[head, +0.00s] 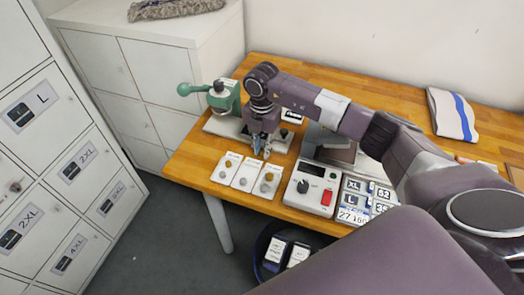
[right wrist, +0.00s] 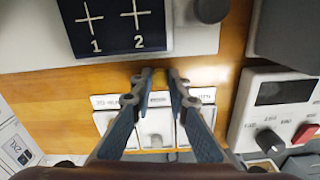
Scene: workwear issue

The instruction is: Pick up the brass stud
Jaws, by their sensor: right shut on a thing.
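My right gripper (head: 262,153) is over the back edge of a row of three white cards on the wooden table. In the right wrist view the two fingers (right wrist: 165,84) are close together, shut on a small brass-coloured thing (right wrist: 179,76), apparently the brass stud, mostly hidden by the fingertips. The left card (head: 222,169) and right card (head: 268,180) each bear a small brownish round piece and a grey one. The middle card (head: 247,172) shows only a grey piece. My left gripper is not in view.
A green-handled press (head: 224,97) stands behind the gripper. A grey device with a red button (head: 312,188) is right of the cards, beside size labels (head: 363,200). A folded striped cloth (head: 452,114) lies back right. A dark bin (head: 280,252) stands below the table's front edge.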

